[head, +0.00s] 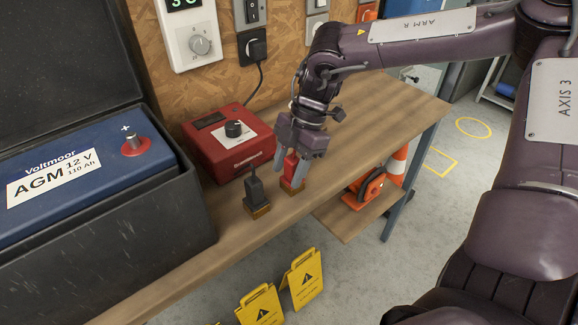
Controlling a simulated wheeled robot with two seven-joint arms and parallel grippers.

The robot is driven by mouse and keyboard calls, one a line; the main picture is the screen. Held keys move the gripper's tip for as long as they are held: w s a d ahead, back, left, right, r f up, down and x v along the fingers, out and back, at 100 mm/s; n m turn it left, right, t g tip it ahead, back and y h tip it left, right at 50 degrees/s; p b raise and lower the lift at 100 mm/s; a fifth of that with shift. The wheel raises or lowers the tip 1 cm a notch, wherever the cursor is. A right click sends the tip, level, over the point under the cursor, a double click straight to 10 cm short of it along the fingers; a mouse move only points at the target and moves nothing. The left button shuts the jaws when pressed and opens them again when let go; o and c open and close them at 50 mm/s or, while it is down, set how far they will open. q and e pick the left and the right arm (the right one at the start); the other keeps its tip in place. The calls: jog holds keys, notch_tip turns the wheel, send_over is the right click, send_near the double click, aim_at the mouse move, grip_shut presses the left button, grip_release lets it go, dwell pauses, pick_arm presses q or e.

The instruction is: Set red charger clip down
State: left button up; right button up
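The red charger clip (290,169) is upright, with its brass-coloured jaws down at the wooden bench top (345,134). My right gripper (290,173) points down from above, with one finger on each side of the clip's red handle. The fingers look closed against it and hide part of it. Whether the jaws touch the bench is hard to tell. The black clip (255,191) stands upright on the bench to the left of the red one, nearer the front edge. My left gripper is out of view.
The red charger box (231,139) stands just behind the clips, against the wall. A blue battery (85,183) sits in a black case at left. Yellow warning signs (304,278) stand below the front edge. The bench to the right is clear.

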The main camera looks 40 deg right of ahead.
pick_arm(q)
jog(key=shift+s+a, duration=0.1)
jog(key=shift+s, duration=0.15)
pick_arm(e)
jog(key=shift+r, duration=0.1)
jog(key=shift+d+r, duration=0.1)
jog(key=shift+r, duration=0.15)
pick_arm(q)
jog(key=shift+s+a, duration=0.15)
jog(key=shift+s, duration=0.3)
pick_arm(e)
jog(key=v, duration=1.1)
jog(key=shift+r, duration=0.3)
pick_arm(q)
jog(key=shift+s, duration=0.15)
